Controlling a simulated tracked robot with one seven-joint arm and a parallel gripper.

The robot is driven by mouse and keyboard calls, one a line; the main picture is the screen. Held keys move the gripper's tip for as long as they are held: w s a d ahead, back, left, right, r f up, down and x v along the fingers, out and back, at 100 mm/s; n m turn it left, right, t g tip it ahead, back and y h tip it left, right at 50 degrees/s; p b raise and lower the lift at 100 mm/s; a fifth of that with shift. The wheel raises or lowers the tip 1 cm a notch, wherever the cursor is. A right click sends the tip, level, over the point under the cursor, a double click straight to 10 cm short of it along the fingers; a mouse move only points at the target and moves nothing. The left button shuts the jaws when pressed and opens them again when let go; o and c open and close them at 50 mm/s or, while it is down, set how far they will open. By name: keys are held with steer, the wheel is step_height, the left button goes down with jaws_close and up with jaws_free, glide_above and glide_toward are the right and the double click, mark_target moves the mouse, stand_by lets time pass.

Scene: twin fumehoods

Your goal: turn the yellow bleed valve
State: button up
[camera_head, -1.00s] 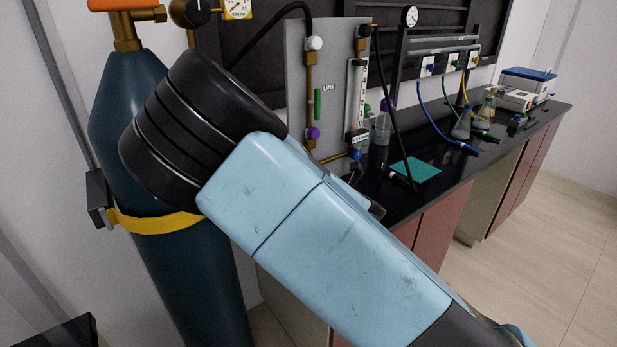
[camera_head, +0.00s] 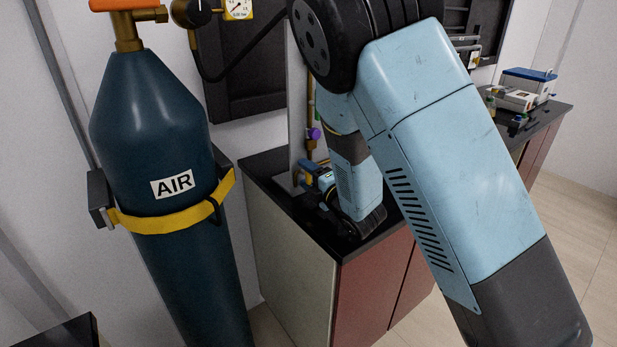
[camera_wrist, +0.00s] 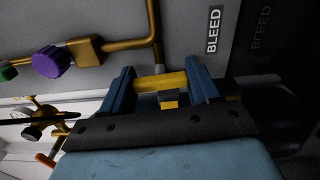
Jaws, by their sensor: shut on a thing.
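The yellow bleed valve (camera_wrist: 166,81) shows in the wrist view as a yellow bar between the two blue fingers of my gripper (camera_wrist: 163,88). My gripper is shut on it, with one finger on each side. A BLEED label (camera_wrist: 213,31) is on the grey panel (camera_wrist: 190,20) beside it. In the head view my gripper (camera_head: 312,176) is low over the near end of the black bench, largely hidden by my arm, and the valve cannot be made out there.
A purple knob (camera_wrist: 51,62) sits on the pipework left of my gripper, also visible in the head view (camera_head: 314,134). A green knob (camera_wrist: 8,73) is farther left. A strapped AIR cylinder (camera_head: 150,120) stands left of the black bench (camera_head: 345,248). My arm covers much of the bench.

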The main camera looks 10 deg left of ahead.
steer(key=shift+m, duration=0.6)
steer(key=o, duration=1.1)
steer(key=shift+f, duration=0.1)
steer(key=shift+c, duration=0.2)
